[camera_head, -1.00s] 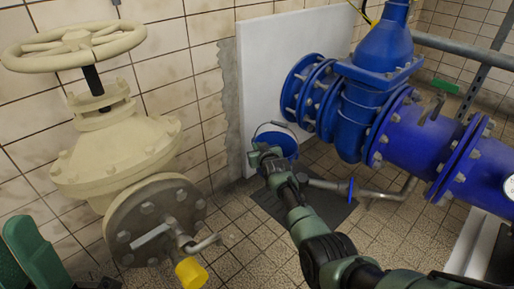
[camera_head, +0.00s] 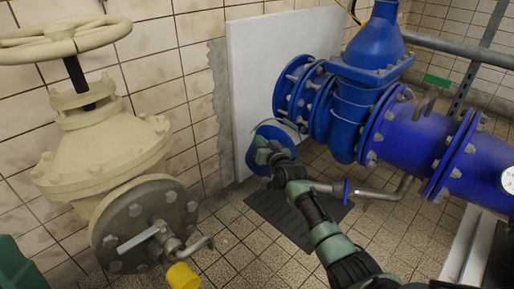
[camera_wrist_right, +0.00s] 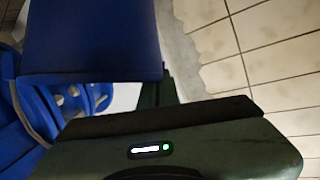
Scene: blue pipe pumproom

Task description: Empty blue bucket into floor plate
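The blue bucket (camera_head: 257,136) is in front of the white wall panel in the head view, tilted, with its thin handle showing at the upper right. My right gripper (camera_head: 268,152) is at the bucket and appears shut on it, holding it above the floor; the fingertips are partly hidden. In the right wrist view the bucket (camera_wrist_right: 90,40) fills the upper left, close against the gripper. The dark floor plate (camera_head: 272,213) lies on the tiles below and to the right of the bucket, partly covered by my right arm. My left gripper is out of view.
A blue valve and pipe (camera_head: 410,130) stand right of the bucket. A large cream valve (camera_head: 100,155) with a yellow-capped fitting (camera_head: 183,276) stands at the left. Tiled floor is free between.

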